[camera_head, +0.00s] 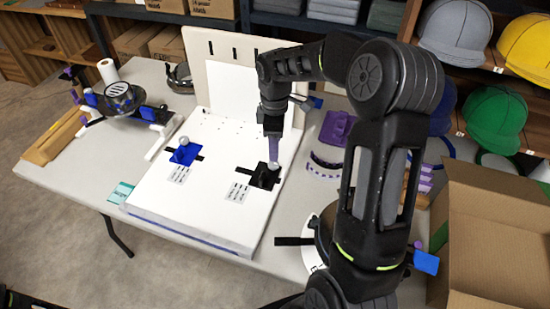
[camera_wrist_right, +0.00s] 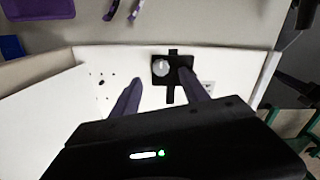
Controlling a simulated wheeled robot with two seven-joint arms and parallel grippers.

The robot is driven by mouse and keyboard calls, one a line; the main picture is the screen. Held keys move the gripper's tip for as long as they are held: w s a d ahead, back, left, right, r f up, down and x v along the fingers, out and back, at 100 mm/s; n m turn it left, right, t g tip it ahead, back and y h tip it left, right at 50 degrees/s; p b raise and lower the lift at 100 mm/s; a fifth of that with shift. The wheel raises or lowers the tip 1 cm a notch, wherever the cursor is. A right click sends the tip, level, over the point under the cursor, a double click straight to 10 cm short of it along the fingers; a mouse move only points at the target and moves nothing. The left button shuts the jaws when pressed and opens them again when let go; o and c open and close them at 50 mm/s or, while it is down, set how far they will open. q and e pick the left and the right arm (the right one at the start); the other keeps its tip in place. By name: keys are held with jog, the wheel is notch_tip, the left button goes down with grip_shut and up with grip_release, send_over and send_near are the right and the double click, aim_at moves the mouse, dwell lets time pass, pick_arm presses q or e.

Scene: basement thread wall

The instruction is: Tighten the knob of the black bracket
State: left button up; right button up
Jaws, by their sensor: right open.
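The black bracket (camera_head: 262,180) lies on the white board, right of the blue bracket (camera_head: 184,155). Its round grey knob (camera_head: 273,166) sits at its upper right in the head view. My right gripper (camera_head: 272,150) points down just above the knob, its purple fingers partly overlapping in that view. In the right wrist view, the black bracket (camera_wrist_right: 172,88) and pale knob (camera_wrist_right: 160,67) show beyond the two spread, empty fingers (camera_wrist_right: 160,77). The knob appears between the fingertip directions; whether a finger touches it I cannot tell. My left gripper is not in view.
The white board (camera_head: 200,210) with its upright back panel (camera_head: 222,60) stands on a light table (camera_head: 65,175). A purple part (camera_head: 337,127) lies to the right. An open cardboard box (camera_head: 490,240) stands at the right. Clamps and a lamp-like device (camera_head: 120,97) are at the left.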

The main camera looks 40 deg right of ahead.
aim_at(274, 165)
notch_tip(274, 165, down, 7)
jog(key=shift+r, duration=0.1)
jog(key=shift+c, duration=0.4)
grip_shut()
dwell(0.4)
